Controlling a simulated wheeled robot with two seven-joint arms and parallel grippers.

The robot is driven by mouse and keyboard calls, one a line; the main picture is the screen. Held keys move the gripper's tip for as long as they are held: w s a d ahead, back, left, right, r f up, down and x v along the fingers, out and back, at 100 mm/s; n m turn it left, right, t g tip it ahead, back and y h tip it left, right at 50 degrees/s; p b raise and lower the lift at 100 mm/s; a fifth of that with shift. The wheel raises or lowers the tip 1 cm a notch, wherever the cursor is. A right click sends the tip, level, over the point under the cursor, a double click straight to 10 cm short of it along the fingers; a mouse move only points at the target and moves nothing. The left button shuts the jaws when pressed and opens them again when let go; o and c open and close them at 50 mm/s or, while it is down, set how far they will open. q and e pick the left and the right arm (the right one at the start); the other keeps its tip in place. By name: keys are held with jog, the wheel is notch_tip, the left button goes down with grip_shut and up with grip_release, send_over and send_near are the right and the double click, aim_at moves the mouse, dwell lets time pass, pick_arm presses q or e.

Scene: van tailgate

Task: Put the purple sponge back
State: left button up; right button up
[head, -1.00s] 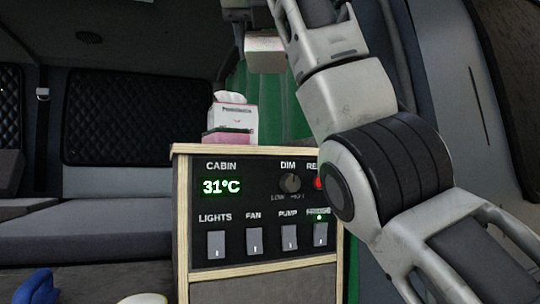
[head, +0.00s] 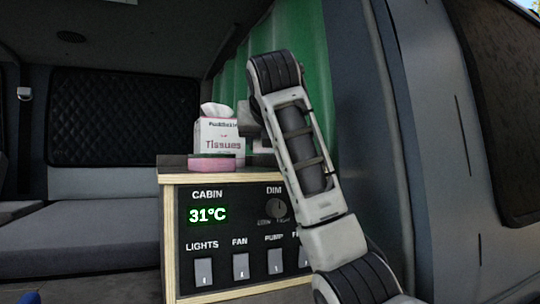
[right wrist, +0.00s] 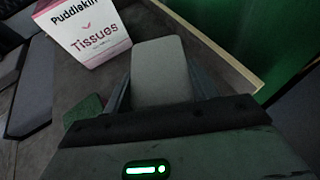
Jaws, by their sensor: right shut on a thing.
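In the head view the held block (head: 263,146) is at the cabinet top, right of the tissue box, partly hidden by my arm. I cannot tell whether it touches the surface. A pink slab (head: 212,164) lies on the cabinet in front of the tissue box; its dark green top shows in the right wrist view (right wrist: 82,110). My left gripper is not in view.
The tissue box (head: 217,137) stands close to the left of the held block. The cabinet (head: 170,230) has a switch panel and a pale raised edge, seen in the wrist view (right wrist: 205,48). A green curtain (head: 300,60) hangs behind. A bench (head: 90,245) is at left.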

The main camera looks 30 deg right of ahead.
aim_at(271, 151)
jog(key=shift+f, duration=1.55)
jog(key=shift+f, duration=0.2)
jog(key=o, duration=1)
jog(key=shift+r, duration=0.1)
